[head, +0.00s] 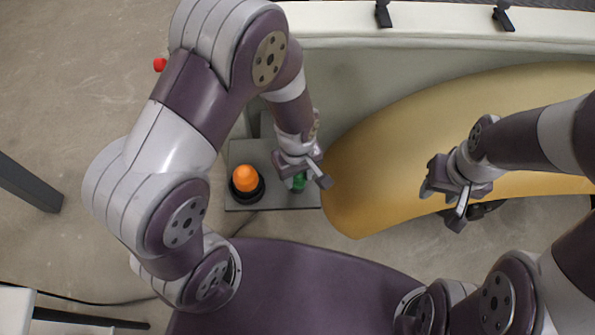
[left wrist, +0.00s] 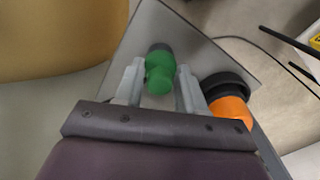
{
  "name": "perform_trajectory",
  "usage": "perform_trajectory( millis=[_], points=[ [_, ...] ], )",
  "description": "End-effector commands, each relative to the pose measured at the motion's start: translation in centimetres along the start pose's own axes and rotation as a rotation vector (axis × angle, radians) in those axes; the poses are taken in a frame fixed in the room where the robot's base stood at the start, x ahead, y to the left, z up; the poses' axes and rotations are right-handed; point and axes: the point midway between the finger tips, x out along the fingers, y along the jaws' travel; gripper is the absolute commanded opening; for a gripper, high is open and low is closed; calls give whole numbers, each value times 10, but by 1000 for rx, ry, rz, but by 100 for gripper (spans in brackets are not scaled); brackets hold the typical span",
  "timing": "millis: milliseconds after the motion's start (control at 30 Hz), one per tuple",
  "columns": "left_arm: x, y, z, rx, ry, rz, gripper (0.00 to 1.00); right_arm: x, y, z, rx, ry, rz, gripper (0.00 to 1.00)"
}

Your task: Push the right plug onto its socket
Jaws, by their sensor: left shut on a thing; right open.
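The green plug (head: 299,182) is at the right side of a grey board (head: 240,155), mostly hidden under my left gripper (head: 301,176) in the head view. In the left wrist view my left gripper (left wrist: 160,75) has its fingers on either side of the green plug (left wrist: 159,76), shut on it. A dark rim (left wrist: 159,47) shows just beyond the plug; how far the plug sits on its socket I cannot tell. An orange plug (head: 245,178) stands in a black socket (head: 248,194) on the board's left. My right gripper (head: 443,205) is open and empty, well to the right.
A curved yellow-tan surface (head: 390,130) lies right of the board, close to it. A pale ledge with black clips (head: 383,14) runs along the back. A dark cable (head: 240,224) runs by the board. The floor at left is mostly clear.

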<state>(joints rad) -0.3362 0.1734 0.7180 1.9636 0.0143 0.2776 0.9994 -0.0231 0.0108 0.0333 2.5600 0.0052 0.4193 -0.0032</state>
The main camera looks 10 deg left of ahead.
Motion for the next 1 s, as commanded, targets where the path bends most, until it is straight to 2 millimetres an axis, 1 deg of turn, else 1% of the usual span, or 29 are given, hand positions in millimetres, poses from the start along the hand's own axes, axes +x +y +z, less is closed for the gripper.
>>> perform_trajectory(
  millis=[333,367,400,433,633,667,700,733,1000],
  points=[
    [0,0,0,0,0,0,10,0,0,0,0,0,0,43],
    [0,0,0,0,0,0,49,0,0,0,0,0,0,43],
    [0,0,0,0,0,0,62,0,0,0,0,0,0,43],
    [0,0,0,0,0,0,69,0,0,0,0,0,0,43],
    [0,0,0,0,0,0,69,0,0,0,0,0,0,43],
    [0,0,0,0,0,0,75,0,0,0,0,0,0,43],
    [0,0,0,0,0,0,88,0,0,0,0,0,0,43],
    [0,0,0,0,0,0,94,0,0,0,0,0,0,43],
    [0,0,0,0,0,0,94,-1,0,0,0,0,0,43]
  ],
)
